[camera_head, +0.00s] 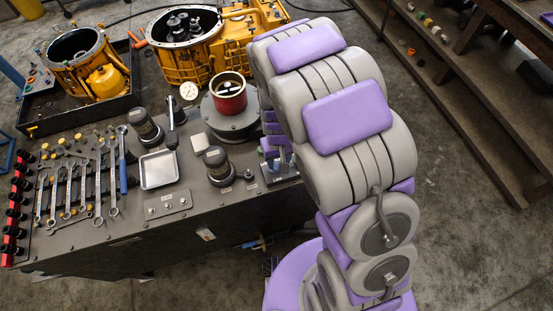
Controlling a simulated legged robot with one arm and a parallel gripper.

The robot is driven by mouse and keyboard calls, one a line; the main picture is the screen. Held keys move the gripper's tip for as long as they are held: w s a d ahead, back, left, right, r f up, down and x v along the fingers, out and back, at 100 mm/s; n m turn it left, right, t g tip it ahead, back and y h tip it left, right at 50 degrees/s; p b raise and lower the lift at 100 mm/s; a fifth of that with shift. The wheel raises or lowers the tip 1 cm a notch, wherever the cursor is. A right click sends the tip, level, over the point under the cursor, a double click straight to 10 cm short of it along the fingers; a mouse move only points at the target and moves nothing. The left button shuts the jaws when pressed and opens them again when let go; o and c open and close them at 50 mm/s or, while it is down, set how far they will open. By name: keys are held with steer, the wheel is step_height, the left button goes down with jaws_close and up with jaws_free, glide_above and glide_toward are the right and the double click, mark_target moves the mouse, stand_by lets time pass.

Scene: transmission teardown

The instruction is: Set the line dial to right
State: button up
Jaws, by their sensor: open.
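My arm, grey with purple pads, rises at the right and reaches over the bench's right end. My gripper (276,158) shows only partly, as small purple and grey parts left of the arm, pointing down. It is open, just above or around a small dark control plate (281,177) with a pale label at the bench's right end. This plate seems to carry the line dial, but the gripper and arm cover the knob. I cannot tell which way the dial points, or whether the fingers touch it.
Left of the gripper stand a dark knobbed cylinder (218,166), a round grey base with a red cup (229,93), a metal tray (158,169) and several wrenches (113,180). Yellow housings (188,45) stand behind. Wooden steps (455,85) are at the right.

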steer(key=shift+a+f, duration=0.15)
steer(key=shift+a, duration=0.45)
steer(key=shift+a+f, duration=0.15)
steer(key=shift+a, duration=0.45)
steer(key=shift+c, duration=0.2)
steer(key=shift+a, duration=0.25)
steer(key=shift+c, duration=0.7)
steer(key=shift+d, duration=0.1)
steer(key=shift+c, duration=0.8)
steer(key=shift+d+r, duration=0.1)
steer(key=shift+d, duration=0.7)
jaws_close()
steer(key=shift+a, duration=0.25)
